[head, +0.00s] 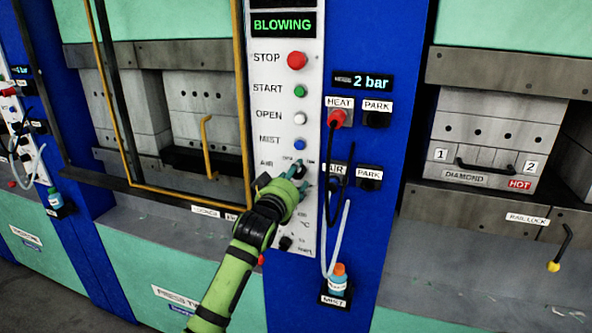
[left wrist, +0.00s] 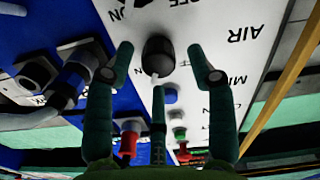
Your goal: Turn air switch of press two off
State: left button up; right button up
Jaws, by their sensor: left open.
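The air switch (head: 299,169) is a black knob in the AIR row of the white control panel (head: 285,92), mostly hidden by my left gripper. In the left wrist view the knob (left wrist: 158,56) shows upside down, with a small white mark at its lower edge. My left gripper (head: 298,178) is open, its green fingers (left wrist: 168,65) on either side of the knob with a visible gap to each. I cannot tell whether the mark lines up with ON or OFF. The panel display (head: 283,25) reads BLOWING. My right gripper is not in view.
Red STOP (head: 297,60), green START (head: 299,91), white OPEN (head: 300,118) and blue MIST (head: 300,145) buttons sit above the switch. A red HEAT plug (head: 337,118), hoses and an orange-capped mist bottle (head: 338,279) are at right. A yellow guard frame (head: 240,90) stands at left.

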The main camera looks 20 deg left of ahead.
pick_arm(q)
jog(key=shift+w+d, duration=0.1)
jog(key=shift+w, duration=0.8)
grip_shut()
